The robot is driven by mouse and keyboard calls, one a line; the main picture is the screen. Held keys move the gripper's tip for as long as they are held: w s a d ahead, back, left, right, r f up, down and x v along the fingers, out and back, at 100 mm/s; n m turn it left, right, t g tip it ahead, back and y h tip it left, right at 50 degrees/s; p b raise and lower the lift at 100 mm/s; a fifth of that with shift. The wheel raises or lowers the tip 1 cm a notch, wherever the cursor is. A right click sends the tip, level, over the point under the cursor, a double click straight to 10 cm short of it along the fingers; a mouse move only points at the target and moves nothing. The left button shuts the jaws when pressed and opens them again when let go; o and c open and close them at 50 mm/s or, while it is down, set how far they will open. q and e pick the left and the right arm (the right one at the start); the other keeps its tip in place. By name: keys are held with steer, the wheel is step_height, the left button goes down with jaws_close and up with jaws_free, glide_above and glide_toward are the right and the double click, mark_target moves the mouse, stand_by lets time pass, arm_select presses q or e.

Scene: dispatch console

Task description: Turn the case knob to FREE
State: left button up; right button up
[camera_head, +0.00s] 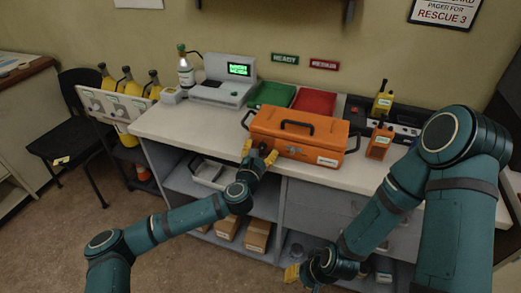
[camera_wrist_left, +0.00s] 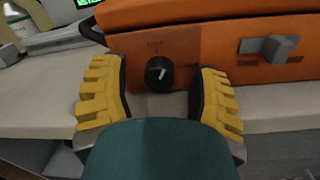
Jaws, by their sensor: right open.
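The orange case (camera_head: 300,131) stands on the white counter with its front towards me. In the left wrist view its small black knob (camera_wrist_left: 159,73) is on the front face, with a white mark pointing up and slightly right. Faint lettering that seems to read LOCK is above it. My left gripper (camera_head: 260,153) is at the case's front left. Its yellow fingers are open on either side of the knob, with gaps between. My right gripper (camera_head: 296,273) is open and low in front of the drawers, away from the case.
A grey latch (camera_wrist_left: 268,48) is right of the knob. A green tray (camera_head: 272,94) and a red tray (camera_head: 314,102) lie behind the case. An orange radio (camera_head: 379,143) stands to its right. A terminal (camera_head: 224,82) and a bottle (camera_head: 185,68) stand at the left.

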arm_select(q)
steer(key=v, duration=1.2)
steer(key=shift+f, duration=0.15)
